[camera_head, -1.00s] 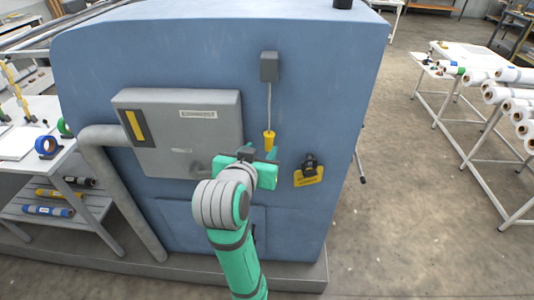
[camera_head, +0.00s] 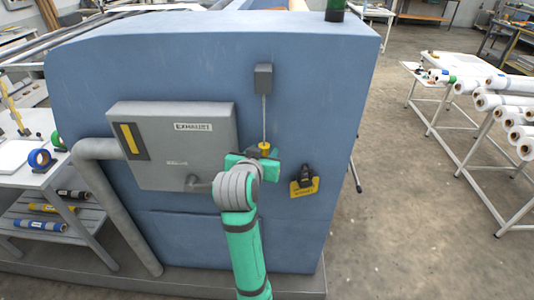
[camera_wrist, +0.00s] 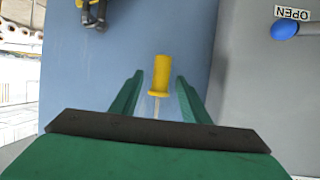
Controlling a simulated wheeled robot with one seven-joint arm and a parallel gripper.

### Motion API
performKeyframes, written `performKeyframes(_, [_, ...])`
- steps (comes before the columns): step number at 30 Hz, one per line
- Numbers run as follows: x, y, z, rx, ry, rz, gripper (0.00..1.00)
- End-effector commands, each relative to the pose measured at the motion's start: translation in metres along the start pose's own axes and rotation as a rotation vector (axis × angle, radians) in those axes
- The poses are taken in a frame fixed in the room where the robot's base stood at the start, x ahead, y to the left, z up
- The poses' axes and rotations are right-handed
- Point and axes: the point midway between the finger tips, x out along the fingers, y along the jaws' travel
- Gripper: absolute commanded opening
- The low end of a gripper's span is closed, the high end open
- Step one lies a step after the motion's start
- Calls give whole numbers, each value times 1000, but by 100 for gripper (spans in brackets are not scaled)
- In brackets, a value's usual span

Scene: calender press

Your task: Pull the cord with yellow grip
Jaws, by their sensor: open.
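The yellow grip (camera_head: 264,148) hangs at the lower end of a thin cord (camera_head: 264,112) from a small grey box (camera_head: 263,77) on the blue press side. My gripper (camera_head: 262,154) is at the grip's height and hides its lower part in the head view. In the wrist view the yellow grip (camera_wrist: 161,75) lies between the two green fingers of my open gripper (camera_wrist: 158,92), with a gap on each side. The cord shows below the grip there, running toward my palm.
A grey box labelled EXHAUST (camera_head: 180,145) with a lever is left of my gripper. In the wrist view, a blue knob (camera_wrist: 284,29) is beside an OPEN label.

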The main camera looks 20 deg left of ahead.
Motion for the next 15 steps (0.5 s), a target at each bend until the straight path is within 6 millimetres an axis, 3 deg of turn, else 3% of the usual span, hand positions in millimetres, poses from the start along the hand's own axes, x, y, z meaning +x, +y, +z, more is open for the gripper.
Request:
performKeyframes(1, [0, 0, 0, 0, 0, 0, 42])
performKeyframes(6, [0, 0, 0, 0, 0, 0, 1])
performKeyframes(15, [0, 0, 0, 1, 3, 0, 0])
